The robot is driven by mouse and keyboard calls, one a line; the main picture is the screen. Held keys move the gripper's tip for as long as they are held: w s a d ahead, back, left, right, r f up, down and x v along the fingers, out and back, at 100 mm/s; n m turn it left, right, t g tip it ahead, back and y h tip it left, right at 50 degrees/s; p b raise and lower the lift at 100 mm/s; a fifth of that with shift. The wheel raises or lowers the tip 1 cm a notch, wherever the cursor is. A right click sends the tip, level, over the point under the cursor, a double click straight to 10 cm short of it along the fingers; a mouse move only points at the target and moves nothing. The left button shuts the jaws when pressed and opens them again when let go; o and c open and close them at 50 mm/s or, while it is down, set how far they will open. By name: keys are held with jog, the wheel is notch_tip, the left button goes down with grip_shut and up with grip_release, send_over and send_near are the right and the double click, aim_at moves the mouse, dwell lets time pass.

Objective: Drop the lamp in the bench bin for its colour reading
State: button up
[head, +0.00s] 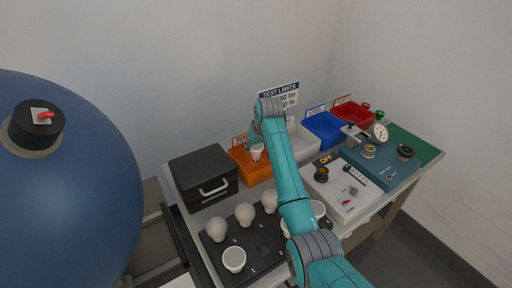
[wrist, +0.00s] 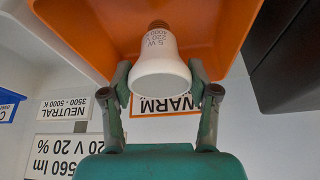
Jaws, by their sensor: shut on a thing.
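My gripper (wrist: 161,82) is shut on a white lamp (wrist: 160,68) with a brown base end and small print; one line looks like 4000, the rest is hard to read. In the head view, the lamp (head: 257,152) hangs over the orange bin (head: 239,160), with my gripper (head: 254,144) partly hidden by my arm. The orange bin (wrist: 100,35) fills the wrist view behind the lamp, and its label (wrist: 165,105) reads WARM. The white bin (head: 304,136) stands beside it, then a blue bin (head: 324,127) labelled COOL and a red bin (head: 354,112).
A black case (head: 203,176) stands left of the orange bin. A dark tray (head: 262,246) with several white lamps is in front. A white switch box (head: 343,190) and a teal instrument (head: 382,166) are at right. A NEUTRAL 3500–5000 K label (wrist: 64,111) shows near the white bin.

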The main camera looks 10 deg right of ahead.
jog(key=shift+f, duration=0.6)
jog(key=o, duration=1.2)
jog(key=shift+c, duration=0.2)
jog(key=shift+r, duration=0.1)
jog(key=shift+r, duration=0.3)
jog(key=v, duration=1.2)
jog(key=shift+r, duration=0.25)
